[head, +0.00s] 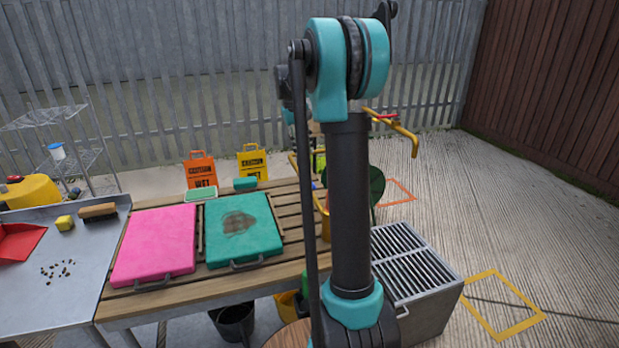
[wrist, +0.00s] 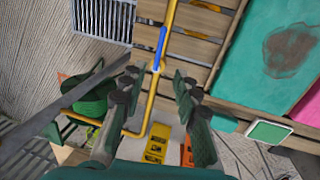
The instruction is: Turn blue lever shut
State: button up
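The blue lever (wrist: 161,48) shows in the wrist view as a thin bar on a yellow pipe (wrist: 150,108), lying roughly in line with the pipe. My gripper (wrist: 157,86) is open, with its two dark fingers apart and nothing held. The pipe passes between the fingers in the picture, and the lever's near end lies just above the line of the fingertips. I cannot tell how deep the gap between fingers and lever is. In the head view my arm hides most of the lever area and my gripper. A red lever (head: 386,117) sits on a yellow spout (head: 405,133).
A slatted wooden table (head: 288,213) holds a pink pad (head: 155,245) and a stained teal pad (head: 265,240). A grey grated box (head: 425,275) stands right of it. Orange (head: 201,171) and yellow (head: 253,163) signs stand behind. Open concrete lies to the right.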

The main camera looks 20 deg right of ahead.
aim_at(311, 182)
jog(key=f, duration=0.4)
jog(key=d+f, duration=0.1)
jog(key=f, duration=0.3)
jog(key=d+f, duration=0.1)
jog(key=f, duration=0.3)
jog(key=shift+d+f, duration=0.2)
jog(key=shift+d, duration=0.05)
grip_shut()
